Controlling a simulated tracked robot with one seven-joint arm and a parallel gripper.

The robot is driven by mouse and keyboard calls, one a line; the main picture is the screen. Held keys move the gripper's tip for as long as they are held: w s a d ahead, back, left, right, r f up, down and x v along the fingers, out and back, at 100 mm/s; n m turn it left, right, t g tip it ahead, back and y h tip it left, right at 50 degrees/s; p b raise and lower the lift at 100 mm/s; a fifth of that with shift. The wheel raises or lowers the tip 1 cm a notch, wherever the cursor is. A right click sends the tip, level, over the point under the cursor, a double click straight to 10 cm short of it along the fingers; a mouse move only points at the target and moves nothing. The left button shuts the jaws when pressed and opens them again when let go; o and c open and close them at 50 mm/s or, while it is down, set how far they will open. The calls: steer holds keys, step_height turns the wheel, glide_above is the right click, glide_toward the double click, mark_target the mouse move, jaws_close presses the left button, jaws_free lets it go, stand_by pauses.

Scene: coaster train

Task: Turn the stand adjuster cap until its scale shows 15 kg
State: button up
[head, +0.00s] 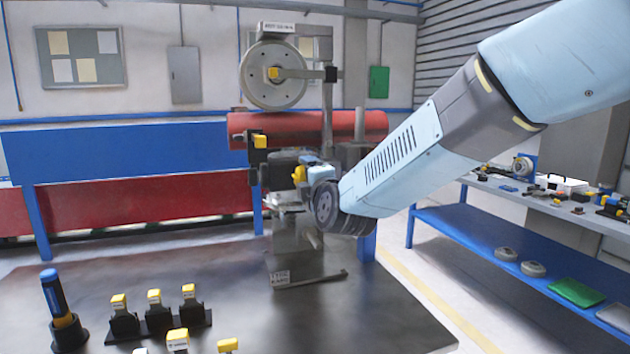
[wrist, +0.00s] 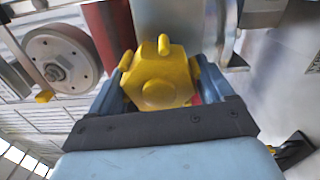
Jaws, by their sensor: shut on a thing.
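The adjuster cap, a yellow lobed knob (wrist: 160,82), sits between the two dark blue fingers of my gripper (wrist: 168,88) in the wrist view. My gripper is shut on it, with a finger on either side. In the head view a small yellow part of the cap (head: 299,174) shows at the left of my gripper (head: 306,170), on the stand (head: 298,235). I cannot make out a scale or a reading in either view.
A wheel (head: 274,74) hangs above a red cylinder (head: 215,190) or beam behind the stand. On the dark bench (head: 220,300) are a blue-handled tool (head: 54,296) and several yellow-topped blocks (head: 154,312). A blue shelf (head: 480,235) stands at the right.

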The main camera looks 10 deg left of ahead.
steer(key=n, duration=0.5)
steer(key=shift+f+n, duration=0.25)
steer(key=shift+n, duration=0.05)
steer(key=shift+f+n, duration=0.15)
steer(key=shift+n, duration=1.45)
steer(key=shift+f+n, duration=0.1)
steer(key=shift+n, duration=0.2)
steer(key=o, duration=0.9)
steer(key=shift+o, duration=0.2)
steer(key=shift+r, duration=0.2)
steer(key=shift+s+d, duration=0.15)
steer(key=v, duration=1.3)
steer(key=shift+d, duration=0.15)
